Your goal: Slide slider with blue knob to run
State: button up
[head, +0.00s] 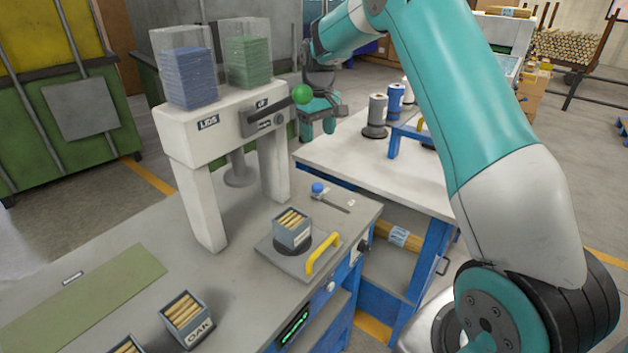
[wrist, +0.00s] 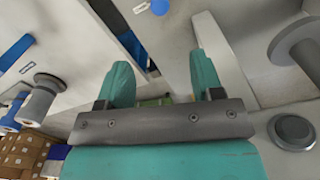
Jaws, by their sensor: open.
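The slider's blue knob (head: 318,187) stands at the left, far end of a dark slot (head: 335,206) in the grey bench top. A small pale label (head: 351,203) lies near the slot's other end, too small to read. The blue knob also shows at the top edge of the wrist view (wrist: 160,6), beyond the fingertips. My gripper (head: 319,130) is open and empty, fingers pointing down, above and behind the knob and apart from it. In the wrist view its two teal fingers (wrist: 163,72) are spread wide with nothing between them.
A green-balled lever (head: 302,94) on the white press frame (head: 190,130) is close beside my gripper. A plate with a yellow handle (head: 322,254) bears a box of wooden sticks (head: 292,230) in front of the slot. A second bench (head: 360,163) with spools stands behind right.

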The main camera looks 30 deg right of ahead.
aim_at(318, 185)
notch_tip(318, 185, down, 16)
jog(key=p, duration=0.3)
jog(key=shift+d+f, duration=0.1)
jog(key=shift+f, duration=0.05)
